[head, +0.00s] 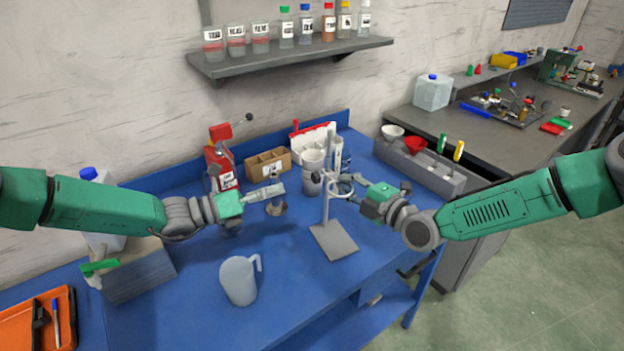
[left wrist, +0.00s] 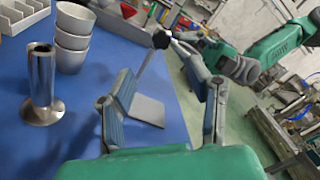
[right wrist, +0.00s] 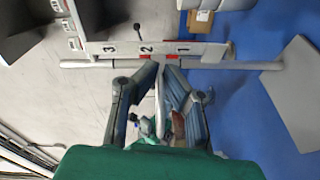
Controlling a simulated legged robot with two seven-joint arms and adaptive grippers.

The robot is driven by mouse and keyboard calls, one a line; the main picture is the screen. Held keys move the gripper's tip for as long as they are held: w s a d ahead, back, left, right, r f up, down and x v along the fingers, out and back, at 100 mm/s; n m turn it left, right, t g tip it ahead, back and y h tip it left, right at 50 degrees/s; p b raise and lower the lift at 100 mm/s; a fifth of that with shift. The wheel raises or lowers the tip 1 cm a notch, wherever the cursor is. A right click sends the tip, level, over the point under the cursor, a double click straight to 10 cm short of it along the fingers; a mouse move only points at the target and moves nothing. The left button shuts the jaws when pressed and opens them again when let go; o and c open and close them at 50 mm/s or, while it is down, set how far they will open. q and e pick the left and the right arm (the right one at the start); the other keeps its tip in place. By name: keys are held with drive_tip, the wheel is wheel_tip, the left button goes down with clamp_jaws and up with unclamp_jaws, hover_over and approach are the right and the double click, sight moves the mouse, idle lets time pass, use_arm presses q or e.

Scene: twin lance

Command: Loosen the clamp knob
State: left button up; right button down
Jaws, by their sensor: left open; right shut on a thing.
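A grey stand has a flat base (head: 334,241) and an upright rod (head: 327,200); its base plate also shows in the left wrist view (left wrist: 147,111) and the right wrist view (right wrist: 300,92). A dark round knob (left wrist: 161,38) shows near the rod's upper part in the left wrist view. My right gripper (head: 350,187) is beside the rod, shut on a thin pale part (right wrist: 160,95), seemingly of the clamp; its fingers hide much of it. My left gripper (head: 277,190) is left of the rod, open and empty, apart from the knob.
A metal cylinder on a round foot (left wrist: 40,88) and stacked cups (left wrist: 75,40) stand near my left gripper. A pale jug (head: 239,281) stands in front. A red bottle (head: 221,165) and cardboard box (head: 268,163) are behind. The blue bench between jug and stand is clear.

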sight(313, 179)
use_arm(q)
drive_tip(key=x, duration=1)
drive_tip(key=shift+w+d, duration=0.1)
drive_tip(key=shift+d, duration=0.1)
drive_tip(key=shift+a+f, duration=0.1)
drive_tip(key=shift+a, duration=0.05)
clamp_jaws()
